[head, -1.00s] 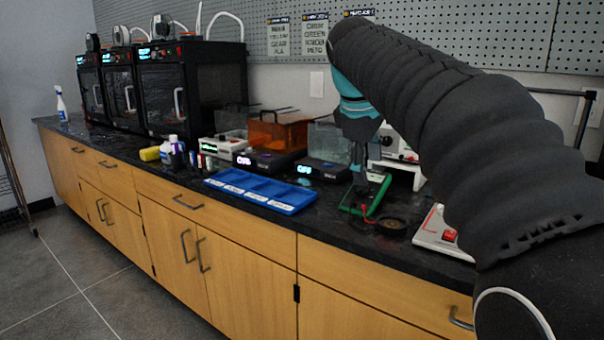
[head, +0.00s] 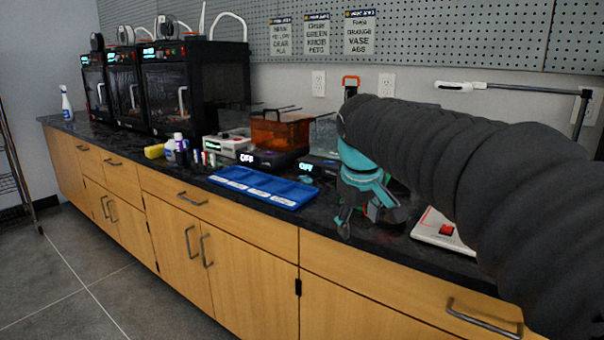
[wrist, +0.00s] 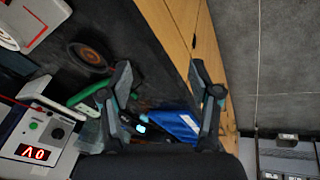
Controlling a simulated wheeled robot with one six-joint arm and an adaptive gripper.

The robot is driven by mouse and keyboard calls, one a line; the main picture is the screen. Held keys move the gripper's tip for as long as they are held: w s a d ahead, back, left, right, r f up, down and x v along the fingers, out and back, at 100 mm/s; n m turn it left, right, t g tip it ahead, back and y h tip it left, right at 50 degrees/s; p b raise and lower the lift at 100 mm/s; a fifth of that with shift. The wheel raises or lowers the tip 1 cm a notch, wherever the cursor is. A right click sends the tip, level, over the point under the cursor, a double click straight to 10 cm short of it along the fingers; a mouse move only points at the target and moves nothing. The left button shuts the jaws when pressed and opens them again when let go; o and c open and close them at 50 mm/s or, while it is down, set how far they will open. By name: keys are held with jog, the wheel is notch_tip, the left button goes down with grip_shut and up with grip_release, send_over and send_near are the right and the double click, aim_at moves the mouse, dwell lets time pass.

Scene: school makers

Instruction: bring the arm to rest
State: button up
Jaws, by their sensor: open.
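My dark, sleeved arm reaches in from the right in the head view. My gripper (head: 368,222) has teal and grey parts and hangs at the front edge of the black counter. In the wrist view the two fingers of my gripper (wrist: 160,75) stand wide apart with nothing between their tips. The counter edge and wooden cabinet front show beyond them. The green-edged item on the counter is mostly hidden behind my gripper in the head view.
A blue tray (head: 262,188) lies on the counter (head: 165,183) left of my gripper. A white device with a red switch (head: 445,229) sits to its right. In the wrist view a dark round dish (wrist: 91,53) and a red-digit display unit (wrist: 38,152) are close. Floor in front is clear.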

jog(key=s+d+f+m, duration=0.1)
jog(key=s+f, duration=0.3)
jog(key=s, duration=0.4)
jog(key=s+d+f+m+t, duration=0.1)
jog(key=s+d+f+m, duration=0.1)
jog(key=s+f, duration=0.3)
jog(key=s+d+f+m+y, duration=0.1)
jog(key=s+f, duration=0.3)
jog(key=s, duration=0.7)
jog(key=shift+d+f+m, duration=0.25)
jog(key=shift+d+m, duration=0.1)
jog(key=shift+m, duration=0.55)
jog(key=shift+s, duration=0.1)
